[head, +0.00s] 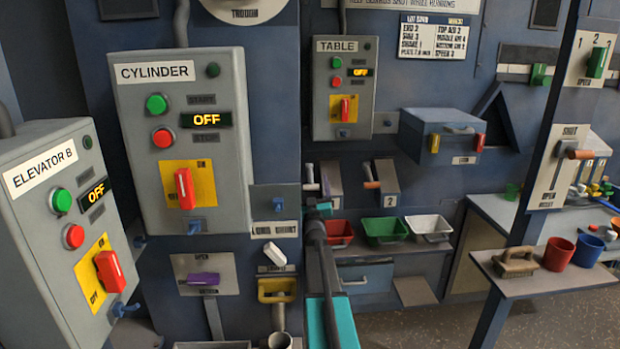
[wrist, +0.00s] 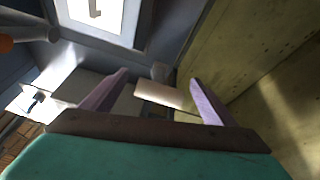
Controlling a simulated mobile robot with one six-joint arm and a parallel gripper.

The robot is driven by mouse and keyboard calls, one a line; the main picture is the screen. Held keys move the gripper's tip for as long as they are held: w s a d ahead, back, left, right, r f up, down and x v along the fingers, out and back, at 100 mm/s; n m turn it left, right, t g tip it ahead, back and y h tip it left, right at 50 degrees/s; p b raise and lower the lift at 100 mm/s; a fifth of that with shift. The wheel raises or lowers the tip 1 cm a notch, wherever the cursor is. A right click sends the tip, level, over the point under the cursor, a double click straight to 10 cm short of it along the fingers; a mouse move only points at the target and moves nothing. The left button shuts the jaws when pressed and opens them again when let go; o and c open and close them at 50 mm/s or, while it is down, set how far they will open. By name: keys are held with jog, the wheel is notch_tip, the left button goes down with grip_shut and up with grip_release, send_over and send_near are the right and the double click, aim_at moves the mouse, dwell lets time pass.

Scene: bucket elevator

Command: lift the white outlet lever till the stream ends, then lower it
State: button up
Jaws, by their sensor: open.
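A white lever handle (head: 275,254) sits tilted on the column front, above a yellow-framed opening (head: 277,290). I cannot read its label well enough to confirm it is the outlet lever. In the wrist view my gripper (wrist: 158,80) is open, its two purple fingers spread apart. A pale bar (wrist: 158,95) shows between the fingers; I cannot tell whether it is the same lever or whether anything touches it. No stream can be made out. In the head view my teal arm rises just right of the white handle, and the fingers cannot be made out there.
A purple lever (head: 203,279) is left of the white handle. A grey cylinder (head: 280,341) stands below. The CYLINDER box (head: 228,90) juts out above. Red (head: 340,233), green (head: 385,230) and white (head: 430,227) bins stand right of my arm. Open floor shows at lower right.

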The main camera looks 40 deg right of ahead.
aim_at(310, 177)
jog(key=shift+x, duration=1.85)
